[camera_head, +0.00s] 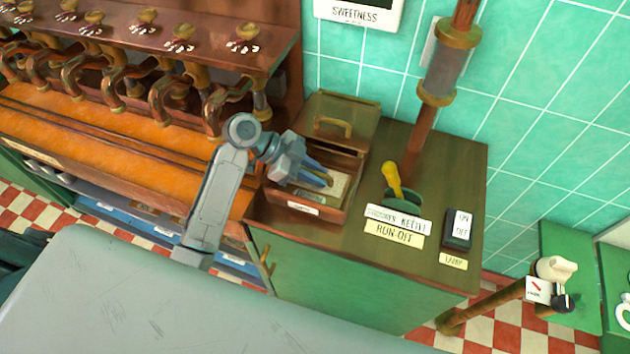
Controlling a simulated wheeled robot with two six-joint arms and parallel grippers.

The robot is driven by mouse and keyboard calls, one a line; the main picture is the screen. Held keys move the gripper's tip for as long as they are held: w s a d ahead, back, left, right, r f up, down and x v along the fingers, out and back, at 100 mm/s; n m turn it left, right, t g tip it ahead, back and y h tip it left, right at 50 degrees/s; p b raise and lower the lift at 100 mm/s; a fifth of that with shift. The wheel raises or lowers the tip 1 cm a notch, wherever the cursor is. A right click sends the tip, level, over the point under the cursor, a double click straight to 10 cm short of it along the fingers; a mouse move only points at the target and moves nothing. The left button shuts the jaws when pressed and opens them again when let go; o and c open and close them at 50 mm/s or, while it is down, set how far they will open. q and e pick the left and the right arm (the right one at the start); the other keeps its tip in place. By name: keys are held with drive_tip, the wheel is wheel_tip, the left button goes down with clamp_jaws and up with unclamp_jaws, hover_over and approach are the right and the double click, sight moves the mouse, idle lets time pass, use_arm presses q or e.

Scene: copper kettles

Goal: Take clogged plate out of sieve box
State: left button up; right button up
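The sieve box (297,208) is a brown box on the green cabinet, with a label on its front. Its lid (338,112) with a brass handle stands open at the back. A pale, beige plate (341,184) shows inside the box, partly covered by my gripper; I cannot tell how clogged it is. My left gripper (327,179) reaches into the box from the left, over the plate. Its two bluish fingers look apart. Whether they touch the plate is hard to tell. My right gripper is not in view.
A yellow-handled lever (392,178) and a copper pipe (424,130) stand just right of the box. A dark on/off switch (458,229) sits further right. Copper taps (115,80) line the orange counter at left.

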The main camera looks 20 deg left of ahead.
use_arm(q)
clamp_jaws()
drive_tip(key=shift+r, duration=0.1)
idle(1.0)
